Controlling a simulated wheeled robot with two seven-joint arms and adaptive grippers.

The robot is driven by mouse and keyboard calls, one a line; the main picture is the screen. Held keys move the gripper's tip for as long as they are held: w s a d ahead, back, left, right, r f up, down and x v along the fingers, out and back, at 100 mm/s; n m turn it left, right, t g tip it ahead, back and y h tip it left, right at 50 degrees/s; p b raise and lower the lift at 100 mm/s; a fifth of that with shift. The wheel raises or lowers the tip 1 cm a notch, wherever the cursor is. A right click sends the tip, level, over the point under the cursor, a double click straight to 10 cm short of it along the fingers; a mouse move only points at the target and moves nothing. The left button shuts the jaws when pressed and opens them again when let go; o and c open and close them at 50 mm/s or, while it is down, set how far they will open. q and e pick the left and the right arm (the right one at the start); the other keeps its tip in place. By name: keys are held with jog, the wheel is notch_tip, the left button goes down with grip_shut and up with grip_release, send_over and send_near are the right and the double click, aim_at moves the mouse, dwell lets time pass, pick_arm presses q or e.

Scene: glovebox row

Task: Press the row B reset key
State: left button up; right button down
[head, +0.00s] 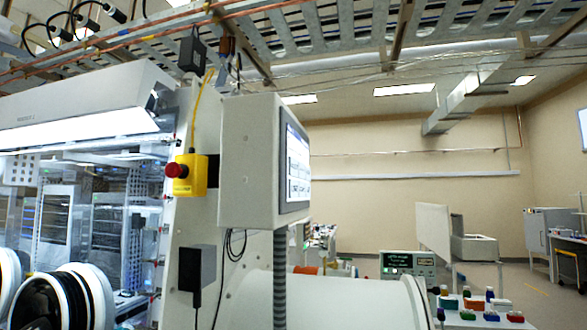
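I cannot make out any key marked row B reset. A yellow box with a red mushroom button (187,173) is fixed to the white post of the glovebox (75,115) at left. A grey box with a display screen (297,165) stands out from the same post, its screen turned to the right and seen at a steep angle, its text unreadable. A small instrument with a green screen (408,264) stands farther back at right; any keys on it are too small to tell. Neither of my grippers is in view.
Round glove ports (75,298) stick out at lower left. A large white cylinder (330,300) spans the lower middle. A bench with several coloured items (485,313) is at lower right. Cable trays run overhead. Open floor shows at far right.

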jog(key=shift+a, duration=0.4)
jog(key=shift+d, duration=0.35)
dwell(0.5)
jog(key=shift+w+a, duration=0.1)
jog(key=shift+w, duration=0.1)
